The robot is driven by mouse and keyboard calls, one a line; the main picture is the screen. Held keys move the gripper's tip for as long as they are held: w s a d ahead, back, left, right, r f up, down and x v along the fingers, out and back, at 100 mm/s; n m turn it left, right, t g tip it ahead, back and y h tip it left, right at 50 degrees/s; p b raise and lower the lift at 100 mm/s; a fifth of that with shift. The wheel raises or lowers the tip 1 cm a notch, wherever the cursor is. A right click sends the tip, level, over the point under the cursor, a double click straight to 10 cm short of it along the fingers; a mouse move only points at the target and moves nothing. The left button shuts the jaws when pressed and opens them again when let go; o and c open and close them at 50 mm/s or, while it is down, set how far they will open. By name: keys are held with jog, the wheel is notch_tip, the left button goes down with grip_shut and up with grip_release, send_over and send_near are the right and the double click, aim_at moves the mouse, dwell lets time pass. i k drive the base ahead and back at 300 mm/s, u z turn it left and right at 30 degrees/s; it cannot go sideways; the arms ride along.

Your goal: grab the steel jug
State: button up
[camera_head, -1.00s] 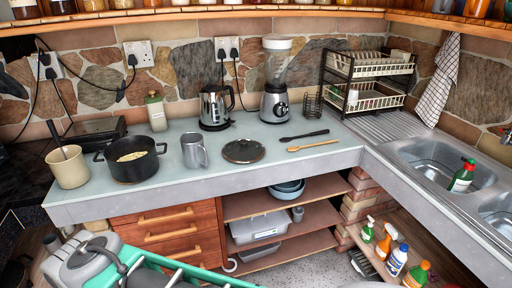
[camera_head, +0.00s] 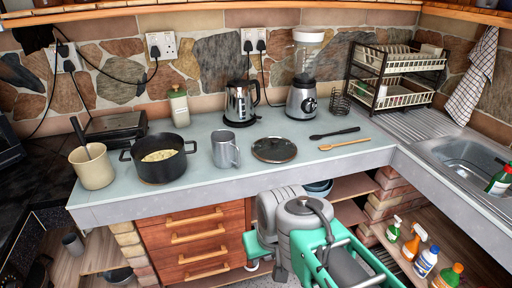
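The steel jug (camera_head: 225,150) is a plain grey metal cylinder with a handle on its right side. It stands upright on the pale counter (camera_head: 200,190) near the front edge, between the black pot (camera_head: 160,169) and a dark round lid (camera_head: 274,149). My grey and teal arm is folded low in front of the counter, below and to the right of the jug, and does not touch it. My gripper's fingers cannot be made out in this view.
A steel kettle (camera_head: 239,103) and a blender (camera_head: 302,90) stand behind the jug. A black utensil (camera_head: 335,133) and a wooden spoon (camera_head: 345,144) lie to the right. The sink (camera_head: 470,160) is at far right.

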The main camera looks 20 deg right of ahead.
aim_at(223, 146)
jog(key=k, duration=0.55)
jog(key=u, duration=0.4)
jog(key=i, duration=0.7)
jog(key=u, duration=0.8)
jog(key=i, duration=0.6)
jog(key=u, duration=0.25)
